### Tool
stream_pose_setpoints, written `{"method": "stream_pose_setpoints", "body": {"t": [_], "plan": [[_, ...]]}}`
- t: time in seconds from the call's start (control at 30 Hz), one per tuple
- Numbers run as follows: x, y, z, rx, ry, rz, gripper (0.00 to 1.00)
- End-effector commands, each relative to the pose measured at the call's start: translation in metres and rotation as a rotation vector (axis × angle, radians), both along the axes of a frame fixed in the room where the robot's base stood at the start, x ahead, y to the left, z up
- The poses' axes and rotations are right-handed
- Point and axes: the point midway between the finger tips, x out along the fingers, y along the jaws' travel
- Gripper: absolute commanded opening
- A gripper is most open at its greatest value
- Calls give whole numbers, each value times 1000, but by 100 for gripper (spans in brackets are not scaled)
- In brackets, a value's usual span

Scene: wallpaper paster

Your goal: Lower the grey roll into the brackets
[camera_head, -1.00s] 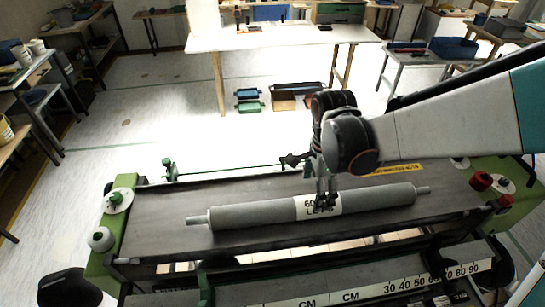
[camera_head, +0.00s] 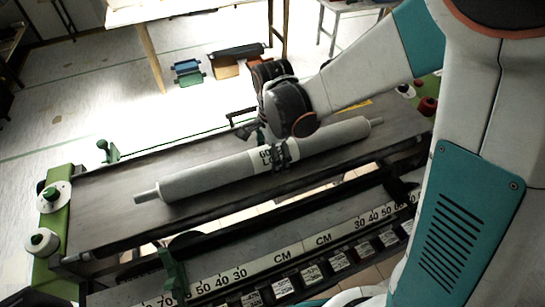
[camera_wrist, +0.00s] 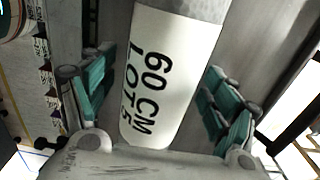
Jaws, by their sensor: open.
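The grey roll (camera_head: 210,178) has a white label and a thin pin at each end. It appears to lie across the dark bed of the pasting machine (camera_head: 95,205), slightly slanted in the head view. My gripper (camera_head: 277,153) is at the roll's middle, over the label. In the wrist view the label (camera_wrist: 158,75) reads "60 CM" and the open teal finger pads stand on both sides of the roll, with gaps visible. I cannot tell for sure which parts are the brackets. My fingers hide part of the label in the head view.
Green end plates (camera_head: 53,225) with white knobs stand at the machine's left. A green clamp (camera_head: 108,150) sits on the rear edge. A centimetre scale (camera_head: 285,257) runs along the front.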

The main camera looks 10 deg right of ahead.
Motion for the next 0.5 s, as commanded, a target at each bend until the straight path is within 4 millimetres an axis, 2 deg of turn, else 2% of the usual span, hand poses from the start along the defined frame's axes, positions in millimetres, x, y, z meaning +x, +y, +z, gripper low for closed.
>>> {"method": "stream_pose_setpoints", "body": {"t": [0.1, 0.43, 0.5], "plan": [[0, 0, 1, 0, 0, 0, 78], [0, 0, 1, 0, 0, -1, 3], [0, 0, 1, 0, 0, -1, 0]]}}
